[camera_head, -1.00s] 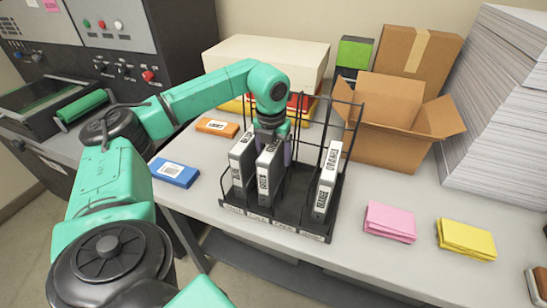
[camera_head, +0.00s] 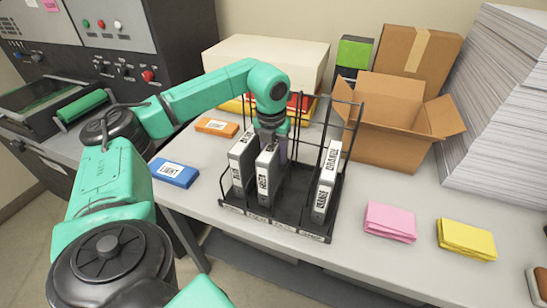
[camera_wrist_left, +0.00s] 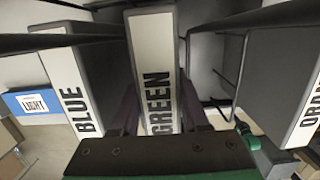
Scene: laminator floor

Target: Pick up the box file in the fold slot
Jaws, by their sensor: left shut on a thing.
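A black wire rack (camera_head: 262,226) stands on the table with labelled slots along its front edge; the slot labels are too small to read surely. Three grey box files with white spines stand in it: a blue-labelled one (camera_head: 239,170) at the left, a green-labelled one (camera_head: 266,176) beside it, and an orange-labelled one (camera_head: 326,182) at the right. My left gripper (camera_head: 273,146) reaches in from above and is shut on the green file. The left wrist view shows the fingers (camera_wrist_left: 160,108) on either side of its GREEN spine (camera_wrist_left: 152,60). My right gripper is not in view.
Wire dividers rise close around the held file. An open cardboard box (camera_head: 392,130) stands behind right, near a tall paper stack (camera_head: 500,110). Pink (camera_head: 390,221) and yellow (camera_head: 466,239) packs lie right; blue (camera_head: 175,173) and orange (camera_head: 217,127) boxes lie left.

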